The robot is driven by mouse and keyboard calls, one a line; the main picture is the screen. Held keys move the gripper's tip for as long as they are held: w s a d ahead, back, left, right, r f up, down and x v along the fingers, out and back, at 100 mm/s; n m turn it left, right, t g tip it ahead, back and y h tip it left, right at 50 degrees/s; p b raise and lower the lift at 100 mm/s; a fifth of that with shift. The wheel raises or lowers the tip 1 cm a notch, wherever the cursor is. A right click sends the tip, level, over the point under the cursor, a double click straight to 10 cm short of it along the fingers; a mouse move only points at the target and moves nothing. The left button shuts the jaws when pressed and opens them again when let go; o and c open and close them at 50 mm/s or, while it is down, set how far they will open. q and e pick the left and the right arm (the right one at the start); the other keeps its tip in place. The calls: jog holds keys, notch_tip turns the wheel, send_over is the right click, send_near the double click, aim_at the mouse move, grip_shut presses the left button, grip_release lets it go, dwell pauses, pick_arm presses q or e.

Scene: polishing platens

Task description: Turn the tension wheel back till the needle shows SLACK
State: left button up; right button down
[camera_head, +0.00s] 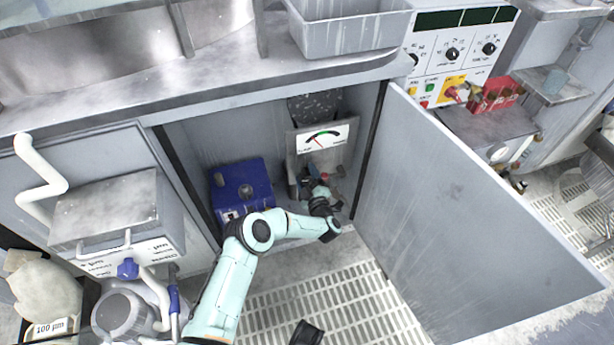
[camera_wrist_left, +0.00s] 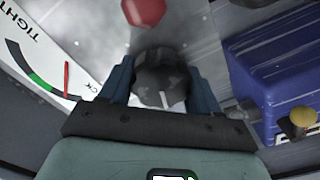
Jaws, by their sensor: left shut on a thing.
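The tension gauge (camera_head: 334,136) is a white plate with a curved scale inside the open cabinet, and its red needle leans to the left, SLACK side. My left gripper (camera_head: 322,188) reaches in below the gauge. In the wrist view its fingers (camera_wrist_left: 163,92) are shut on a dark round part, seemingly the tension wheel (camera_wrist_left: 160,72). A dark piece at the head view's bottom edge may be my right gripper (camera_head: 307,333); its jaws are unclear.
A blue box (camera_head: 240,187) stands left of the wheel in the cabinet; it shows at right in the wrist view (camera_wrist_left: 285,75). A red knob (camera_wrist_left: 143,11) is close beyond the fingers. The open door (camera_head: 470,200) bounds the right side. Grated floor lies in front.

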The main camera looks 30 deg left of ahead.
pick_arm(q)
jog(key=shift+n, duration=1.2)
pick_arm(e)
jog(key=shift+w+r, duration=0.1)
jog(key=shift+w, duration=0.1)
pick_arm(q)
jog(key=shift+f, duration=0.1)
jog(key=o, duration=1)
jog(key=shift+c, duration=0.2)
jog(key=p+v, duration=0.4)
jog(key=v, duration=0.9)
jog(key=shift+s, duration=0.2)
pick_arm(e)
jog(key=w+a+r+t, duration=0.1)
jog(key=w+r+t, duration=0.1)
jog(key=w+r, duration=0.5)
jog(key=shift+w+a+t, duration=0.2)
jog(key=shift+t, duration=0.2)
pick_arm(q)
jog(key=shift+d, duration=0.1)
